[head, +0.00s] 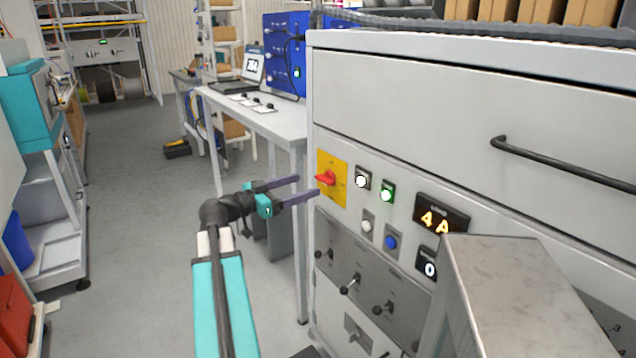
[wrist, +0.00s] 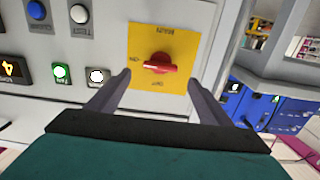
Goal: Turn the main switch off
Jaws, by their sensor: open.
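The main switch is a red rotary handle (head: 326,179) on a yellow plate (head: 338,195) at the left end of the grey cabinet's front. My gripper (head: 308,186) is open and points at the switch. In the wrist view my gripper's fingers (wrist: 159,80) stand on either side of the handle, with gaps to it. I cannot tell whether they touch the plate.
Right of the switch are a lit white button (head: 362,180), a lit green button (head: 388,191), a blue button (head: 391,241) and a display reading 4A (head: 436,221). Toggle levers (head: 350,286) sit below.

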